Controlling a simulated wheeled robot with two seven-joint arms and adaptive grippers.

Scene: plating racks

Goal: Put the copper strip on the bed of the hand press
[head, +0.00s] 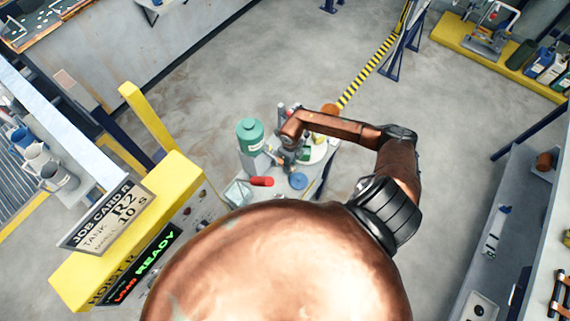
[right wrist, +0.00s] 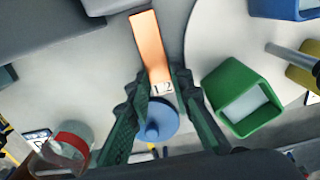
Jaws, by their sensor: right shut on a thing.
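The copper strip (right wrist: 150,45) shows in the right wrist view as a flat orange bar with a white tag marked 12 at its near end. My right gripper (right wrist: 157,82) is shut on it at the tagged end, and the strip's free end points away from me. In the head view my right gripper (head: 289,156) is over the small crowded table, and the strip cannot be made out there. A dark grey block (right wrist: 50,28) lies beyond the fingers at the upper left; I cannot tell whether it is the hand press. My left gripper is not in view.
A blue round piece (right wrist: 156,118) lies below the fingers. A green open box (right wrist: 242,97) stands to the right, and a clear red-banded vessel (right wrist: 72,145) at lower left. In the head view a green canister (head: 250,135) and a yellow hoist console (head: 180,185) stand left of my arm.

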